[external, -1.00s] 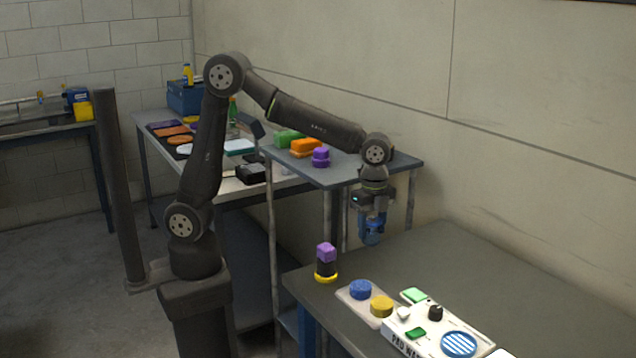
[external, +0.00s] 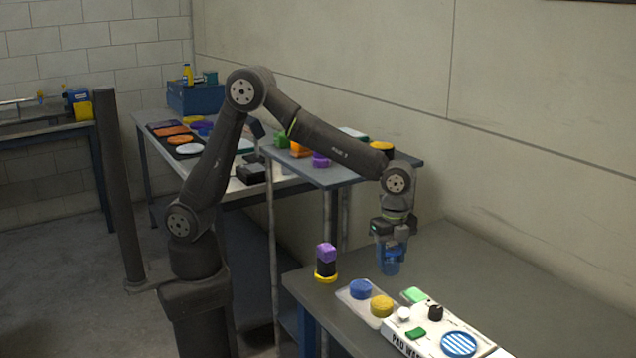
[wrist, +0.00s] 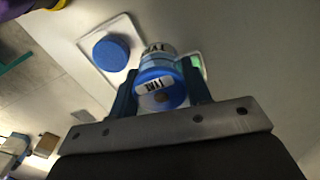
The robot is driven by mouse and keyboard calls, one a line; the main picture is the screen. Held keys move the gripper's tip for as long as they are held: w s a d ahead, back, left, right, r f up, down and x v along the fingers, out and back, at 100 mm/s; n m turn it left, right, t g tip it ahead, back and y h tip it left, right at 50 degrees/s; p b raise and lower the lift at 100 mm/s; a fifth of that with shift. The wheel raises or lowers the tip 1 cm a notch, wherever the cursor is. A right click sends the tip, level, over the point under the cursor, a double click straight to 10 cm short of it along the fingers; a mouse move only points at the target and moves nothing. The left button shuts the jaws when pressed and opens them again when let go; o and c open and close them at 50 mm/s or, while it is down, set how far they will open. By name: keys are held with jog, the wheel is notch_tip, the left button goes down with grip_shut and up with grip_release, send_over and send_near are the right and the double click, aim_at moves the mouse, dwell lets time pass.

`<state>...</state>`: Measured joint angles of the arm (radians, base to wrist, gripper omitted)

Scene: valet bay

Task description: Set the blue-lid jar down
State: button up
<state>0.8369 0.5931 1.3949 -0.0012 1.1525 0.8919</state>
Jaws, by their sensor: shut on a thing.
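The blue-lid jar (external: 391,267) hangs upright below my gripper (external: 391,252) in the external view, over the dark grey table (external: 480,262). I cannot tell how much gap is under it. In the wrist view the jar's blue lid (wrist: 160,92) faces the camera, with a label on its side. My gripper (wrist: 160,72) is shut on the jar, one finger on each side. The jar is behind and to the right of a pale tray (external: 346,297) with a blue disc (external: 361,288) and a yellow disc (external: 382,305). In the wrist view the jar hides the yellow disc.
A purple, black and yellow stack (external: 326,262) stands at the table's left edge. A white control panel (external: 433,338) with knobs and a green pad (external: 414,295) are at the front. A raised shelf (external: 330,178) with blocks is behind. The table's right is clear.

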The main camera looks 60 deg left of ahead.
jog(key=w, duration=0.1)
jog(key=w+f, duration=0.1)
jog(key=w, duration=0.1)
jog(key=shift+a+f, duration=0.4)
jog(key=shift+f, duration=2)
jog(key=shift+f, duration=0.1)
jog(key=o, duration=1)
notch_tip(320, 180, up, 12)
jog(key=shift+r, duration=0.1)
